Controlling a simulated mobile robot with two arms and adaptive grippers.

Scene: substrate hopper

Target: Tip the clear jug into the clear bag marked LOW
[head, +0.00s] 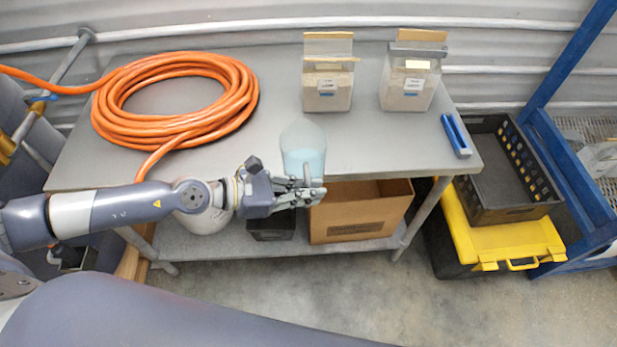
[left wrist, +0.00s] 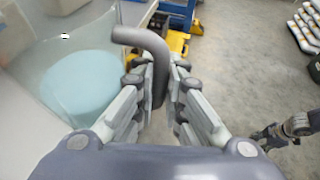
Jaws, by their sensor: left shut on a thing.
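The clear jug (head: 302,140) with pale blue contents is at the front edge of the grey table. It looks upright; I cannot tell whether it touches the table. My left gripper (head: 308,192) is shut on its grey bent handle, seen close in the left wrist view (left wrist: 150,48), where the jug's clear wall and pale blue contents (left wrist: 80,82) lie to the left. Two clear bags, left (head: 328,88) and right (head: 408,88), stand upright at the table's back; their labels are too small to read. My right gripper (left wrist: 268,138) shows small in the left wrist view; its jaws are unclear.
A coiled orange hose (head: 240,112) lies on the table's left. A blue object (head: 456,136) lies near its right edge. A cardboard box (head: 345,218) sits below. A black crate (head: 500,195) on a yellow-lidded box (head: 515,243) stands right. The table between jug and bags is clear.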

